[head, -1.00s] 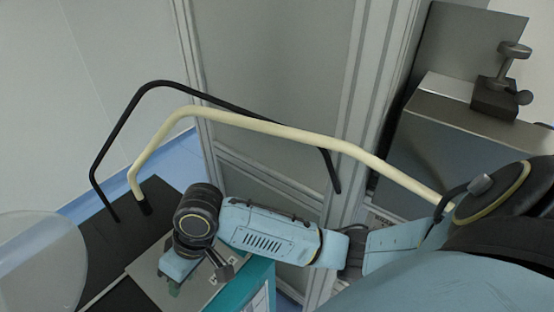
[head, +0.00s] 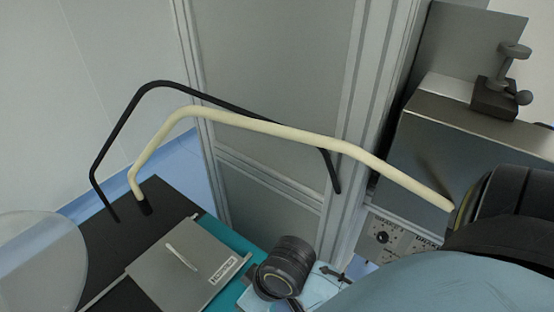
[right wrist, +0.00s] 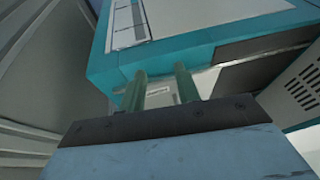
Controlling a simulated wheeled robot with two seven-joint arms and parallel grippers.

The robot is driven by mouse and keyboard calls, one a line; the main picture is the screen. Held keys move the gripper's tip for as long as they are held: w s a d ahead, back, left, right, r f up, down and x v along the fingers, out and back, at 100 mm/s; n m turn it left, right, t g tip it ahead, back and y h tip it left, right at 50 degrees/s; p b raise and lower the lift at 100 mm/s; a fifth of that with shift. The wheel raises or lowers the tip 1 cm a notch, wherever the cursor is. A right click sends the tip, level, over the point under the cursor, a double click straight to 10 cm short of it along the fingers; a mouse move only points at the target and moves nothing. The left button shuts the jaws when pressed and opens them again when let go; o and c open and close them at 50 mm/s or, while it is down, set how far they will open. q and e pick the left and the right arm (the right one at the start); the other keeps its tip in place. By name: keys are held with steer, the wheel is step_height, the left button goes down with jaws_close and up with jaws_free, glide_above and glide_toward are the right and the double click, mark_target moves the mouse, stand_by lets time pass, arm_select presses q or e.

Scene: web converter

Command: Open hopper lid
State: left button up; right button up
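The hopper lid (head: 165,275) is a flat grey square plate with a thin pale handle (head: 181,257) and a small label near its right edge. It lies flat on the machine's dark top at the lower left of the head view and looks shut. In the right wrist view my right gripper (right wrist: 162,84) has its two greenish fingers apart, with nothing seen held between them. They point toward the side of a teal-edged housing (right wrist: 190,48). My left gripper is not in view.
A cream bent tube (head: 270,127) and a black bent tube (head: 120,125) arch over the scene. A metal box (head: 455,120) with a clamp (head: 500,85) stands at the right. A translucent round object (head: 40,265) is at the left.

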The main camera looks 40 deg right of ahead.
steer(key=s+d+f+h, duration=0.1)
steer(key=s+d+f, duration=0.2)
steer(key=d+f, duration=0.1)
steer(key=shift+f, duration=0.2)
steer(key=shift+w, duration=0.1)
stand_by(0.4)
